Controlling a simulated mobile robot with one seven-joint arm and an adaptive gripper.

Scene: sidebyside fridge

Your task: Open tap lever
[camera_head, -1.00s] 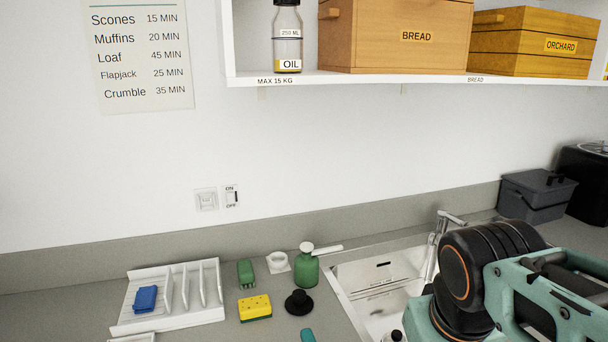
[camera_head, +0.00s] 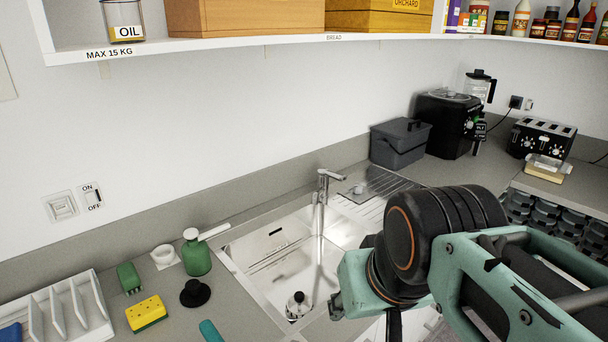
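The chrome tap (camera_head: 320,188) stands at the back rim of the sink (camera_head: 237,268). Its spout and lever show at the top of an upright body, and I cannot tell the lever's exact setting from here. My arm reaches in from the lower right, to the right of the sink and in front of the tap, apart from it in the picture. My gripper's fingers are not clearly seen; they are hidden behind the arm or below the frame.
Left of the sink are a green soap dispenser (camera_head: 196,257), a yellow sponge (camera_head: 146,313), a black plug (camera_head: 195,293) and a white rack (camera_head: 98,310). A grey bin (camera_head: 400,145) and a black appliance (camera_head: 449,124) stand behind right. A shelf (camera_head: 230,42) overhangs the counter.

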